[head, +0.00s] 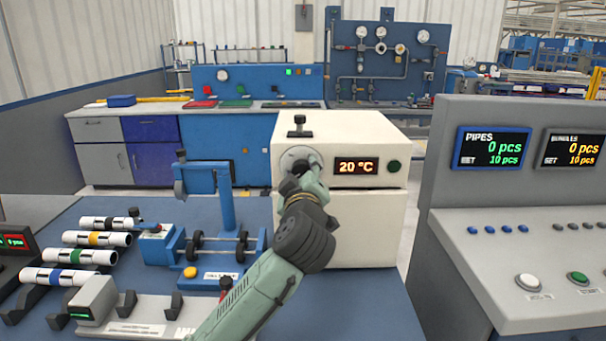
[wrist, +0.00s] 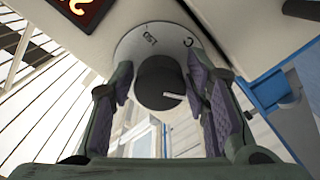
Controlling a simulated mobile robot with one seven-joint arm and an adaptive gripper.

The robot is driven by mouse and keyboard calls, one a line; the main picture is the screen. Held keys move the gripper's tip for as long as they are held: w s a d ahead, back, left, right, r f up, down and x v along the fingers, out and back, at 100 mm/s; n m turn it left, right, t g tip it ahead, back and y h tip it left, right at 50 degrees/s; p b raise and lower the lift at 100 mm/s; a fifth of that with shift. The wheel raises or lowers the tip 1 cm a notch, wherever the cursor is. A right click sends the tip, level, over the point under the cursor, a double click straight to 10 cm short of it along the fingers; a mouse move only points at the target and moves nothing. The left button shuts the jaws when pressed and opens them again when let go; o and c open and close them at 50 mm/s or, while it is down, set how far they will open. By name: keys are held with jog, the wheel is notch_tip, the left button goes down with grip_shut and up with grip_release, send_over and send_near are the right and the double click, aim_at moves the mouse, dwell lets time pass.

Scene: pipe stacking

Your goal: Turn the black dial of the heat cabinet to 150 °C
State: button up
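The heat cabinet (head: 368,225) is a white box with a display (head: 357,166) reading 20 °C. Its round dial plate (head: 290,158) is mostly behind my gripper (head: 302,174) in the head view. In the wrist view the black dial (wrist: 158,80) sits on a pale plate (wrist: 135,45) with a "150" mark on it. The dial's white pointer line (wrist: 174,96) points right and slightly down. My gripper (wrist: 160,90) is open, with one finger on each side of the dial. Narrow gaps seem to show between pads and dial; contact is hard to tell.
A blue fixture (head: 228,205) and several banded pipes (head: 95,239) are to the left. A grey console (head: 530,255) stands at the right.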

jog(key=c, duration=0.8)
